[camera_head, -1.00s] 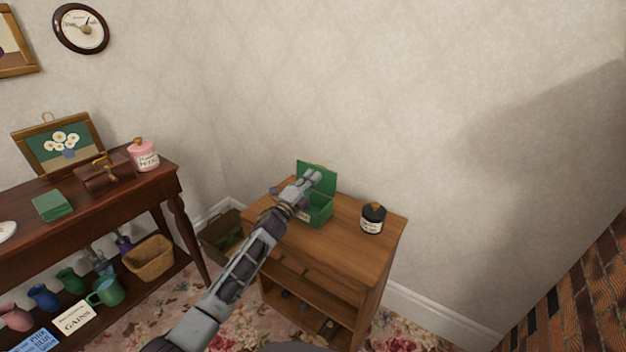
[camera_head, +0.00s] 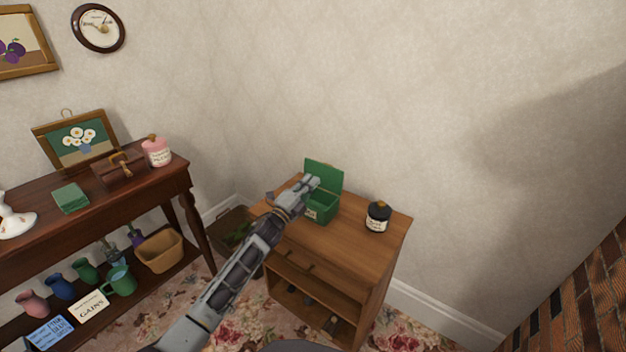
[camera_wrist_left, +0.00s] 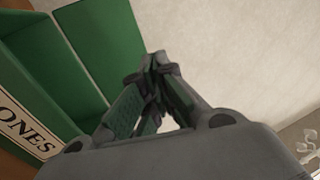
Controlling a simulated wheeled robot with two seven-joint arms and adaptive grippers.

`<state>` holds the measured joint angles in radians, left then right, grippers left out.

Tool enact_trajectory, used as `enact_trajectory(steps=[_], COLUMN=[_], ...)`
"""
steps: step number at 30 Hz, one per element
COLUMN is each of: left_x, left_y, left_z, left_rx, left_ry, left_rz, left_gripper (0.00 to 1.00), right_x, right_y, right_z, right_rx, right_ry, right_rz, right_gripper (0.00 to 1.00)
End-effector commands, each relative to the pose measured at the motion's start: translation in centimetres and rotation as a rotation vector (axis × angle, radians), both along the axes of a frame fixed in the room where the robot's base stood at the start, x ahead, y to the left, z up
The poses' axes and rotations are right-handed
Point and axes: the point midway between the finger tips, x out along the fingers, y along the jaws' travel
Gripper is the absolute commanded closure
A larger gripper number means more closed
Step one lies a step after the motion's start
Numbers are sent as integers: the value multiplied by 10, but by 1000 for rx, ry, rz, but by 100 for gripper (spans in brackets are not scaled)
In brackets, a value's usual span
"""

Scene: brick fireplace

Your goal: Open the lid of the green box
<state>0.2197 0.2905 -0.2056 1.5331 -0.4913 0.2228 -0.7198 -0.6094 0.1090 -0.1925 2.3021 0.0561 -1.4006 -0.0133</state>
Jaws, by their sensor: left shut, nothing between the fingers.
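The green box (camera_head: 323,211) stands on the small wooden cabinet. Its lid (camera_head: 325,174) is raised and stands up at the back, toward the wall. In the left wrist view the open box (camera_wrist_left: 40,95) and its lid (camera_wrist_left: 98,45) fill the left side, with part of a label reading "ONES" on the front. My left gripper (camera_head: 313,183) is shut and empty, above the box's left part and in front of the lid. The left wrist view shows its fingertips (camera_wrist_left: 158,62) together. The gripper hides part of the box. My right gripper is not in view.
A black jar (camera_head: 378,217) stands on the cabinet top (camera_head: 350,240), right of the box. A dark wooden console table (camera_head: 180,170) at left carries a pink jar (camera_head: 157,153), a small brown chest (camera_head: 120,168) and a green book (camera_head: 70,198). The cabinet's front top is clear.

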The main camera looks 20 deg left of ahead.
Motion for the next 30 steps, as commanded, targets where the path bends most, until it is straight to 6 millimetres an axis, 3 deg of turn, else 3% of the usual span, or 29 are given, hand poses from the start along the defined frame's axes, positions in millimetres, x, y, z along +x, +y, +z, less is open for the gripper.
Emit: enact_trajectory(steps=[18, 30], left_x=[-50, -59], left_y=[18, 22], left_z=[5, 6], left_rx=[0, 0], left_ry=[0, -1], left_rz=[0, 0], left_gripper=[100, 100], right_x=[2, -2], right_y=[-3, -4], right_z=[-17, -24], right_rx=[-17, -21], right_ry=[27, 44], right_rz=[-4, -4], right_gripper=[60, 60])
